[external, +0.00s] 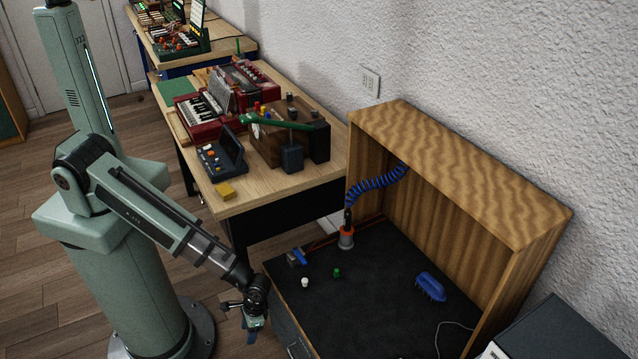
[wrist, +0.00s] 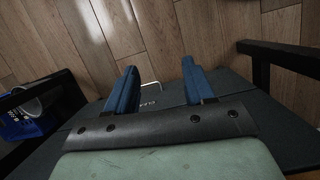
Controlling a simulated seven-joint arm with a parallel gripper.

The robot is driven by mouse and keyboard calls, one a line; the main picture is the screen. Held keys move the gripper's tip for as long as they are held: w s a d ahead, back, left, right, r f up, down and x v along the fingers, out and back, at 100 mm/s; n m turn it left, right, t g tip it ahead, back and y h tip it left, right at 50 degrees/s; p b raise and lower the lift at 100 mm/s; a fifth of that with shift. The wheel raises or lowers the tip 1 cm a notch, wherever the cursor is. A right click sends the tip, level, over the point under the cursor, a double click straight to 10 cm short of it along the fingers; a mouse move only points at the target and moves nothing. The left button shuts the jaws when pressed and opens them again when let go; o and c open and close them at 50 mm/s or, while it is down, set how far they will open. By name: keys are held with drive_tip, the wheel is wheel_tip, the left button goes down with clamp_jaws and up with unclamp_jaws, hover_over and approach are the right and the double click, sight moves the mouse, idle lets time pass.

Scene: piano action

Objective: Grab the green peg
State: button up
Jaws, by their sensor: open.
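The green peg (external: 336,272) stands small on the black work surface (external: 385,300) under the wooden hood in the external view. A white peg (external: 305,282) is to its left, a short way apart. My gripper (external: 252,334) hangs off the near left edge of the black surface, well to the left of the green peg and apart from it. In the wrist view, my gripper's two blue fingers (wrist: 160,92) are spread open with nothing between them. The green peg is not in the wrist view.
A wooden hood (external: 450,175) encloses the back and right of the surface. A blue brush (external: 430,287), an orange-based holder (external: 346,238) with a coiled blue hose and a small blue tool (external: 299,257) are around the pegs. A cluttered wooden table (external: 255,190) stands behind.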

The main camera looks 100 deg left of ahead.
drive_tip(key=w+d+r+n+t+h, duration=0.1)
drive_tip(key=w+r+n, duration=0.15)
drive_tip(key=w, duration=0.45)
drive_tip(key=w+d+r+n+t, duration=0.1)
drive_tip(key=w+d+r+n, duration=0.1)
drive_tip(key=w+r, duration=0.35)
wheel_tip(320, 180, up, 14)
drive_tip(key=n+y, duration=0.3)
drive_tip(key=n, duration=1.1)
hover_over(336, 269)
drive_tip(key=shift+f, duration=6.45)
drive_tip(key=shift+c, duration=0.4)
clamp_jaws()
